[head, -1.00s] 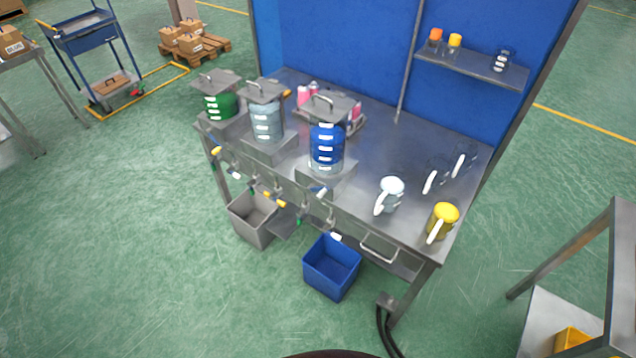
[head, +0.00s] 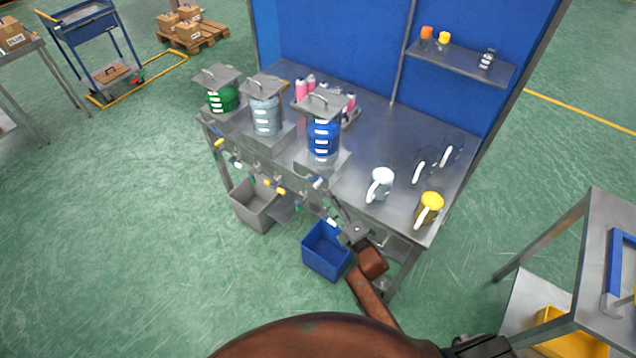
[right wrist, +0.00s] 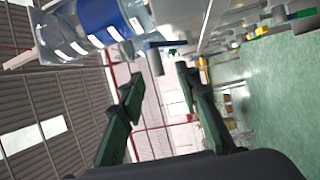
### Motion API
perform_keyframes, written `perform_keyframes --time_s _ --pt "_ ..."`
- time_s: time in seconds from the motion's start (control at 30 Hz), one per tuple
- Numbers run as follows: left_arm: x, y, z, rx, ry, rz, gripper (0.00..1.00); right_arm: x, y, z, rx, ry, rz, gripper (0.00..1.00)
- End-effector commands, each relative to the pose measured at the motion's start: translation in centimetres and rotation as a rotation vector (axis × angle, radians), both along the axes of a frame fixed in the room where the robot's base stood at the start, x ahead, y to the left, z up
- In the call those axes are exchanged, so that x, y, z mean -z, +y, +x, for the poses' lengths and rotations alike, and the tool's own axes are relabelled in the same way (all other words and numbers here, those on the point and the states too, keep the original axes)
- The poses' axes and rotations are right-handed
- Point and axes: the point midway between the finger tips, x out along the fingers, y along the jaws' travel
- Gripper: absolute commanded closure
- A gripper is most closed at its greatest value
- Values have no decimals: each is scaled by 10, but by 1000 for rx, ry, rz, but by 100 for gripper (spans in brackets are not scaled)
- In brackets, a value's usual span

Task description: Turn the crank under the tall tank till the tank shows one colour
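A tank with dark blue contents and white label strips (head: 323,140) stands on a metal block on the bench; it looks the tallest of three. It also shows in the right wrist view (right wrist: 100,22). Below it, at the bench front, is a blue-handled fitting (head: 315,183); a blue handle shows in the right wrist view (right wrist: 165,44) just beyond my fingertips. I cannot tell which fitting is the crank. My right gripper (head: 338,206) is in front of the bench edge below this tank. My left gripper is not in view.
A pale-banded tank (head: 265,116) and a green tank (head: 222,99) stand to the left. Several small fittings line the bench front. A blue bin (head: 325,252) and a grey bin (head: 254,207) are below.

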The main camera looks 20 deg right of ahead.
Motion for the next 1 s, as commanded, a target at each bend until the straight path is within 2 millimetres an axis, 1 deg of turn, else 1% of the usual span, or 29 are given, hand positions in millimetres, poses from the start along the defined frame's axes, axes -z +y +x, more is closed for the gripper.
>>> perform_keyframes --time_s 0.03,0.1,0.17,0.33,0.4,0.53,0.7,0.93,1.0 --pt "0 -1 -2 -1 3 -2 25 -6 2 3 -2 -11 -6 69" --pt "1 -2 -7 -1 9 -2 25 -9 4 10 -3 -19 -11 69" --pt "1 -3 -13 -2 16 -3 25 -9 6 17 -3 -18 -10 69" --pt "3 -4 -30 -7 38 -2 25 -12 13 44 -3 -16 -8 69" --pt "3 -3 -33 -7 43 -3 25 -13 16 54 -3 -15 -9 69" --pt "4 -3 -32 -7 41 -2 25 -14 19 67 -2 -14 -7 69" --pt "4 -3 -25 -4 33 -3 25 -14 21 74 -1 -12 -7 69" --pt "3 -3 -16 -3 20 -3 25 -14 21 75 -1 -12 -7 69" --pt "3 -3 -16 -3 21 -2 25 -14 21 75 -1 -12 -7 74"
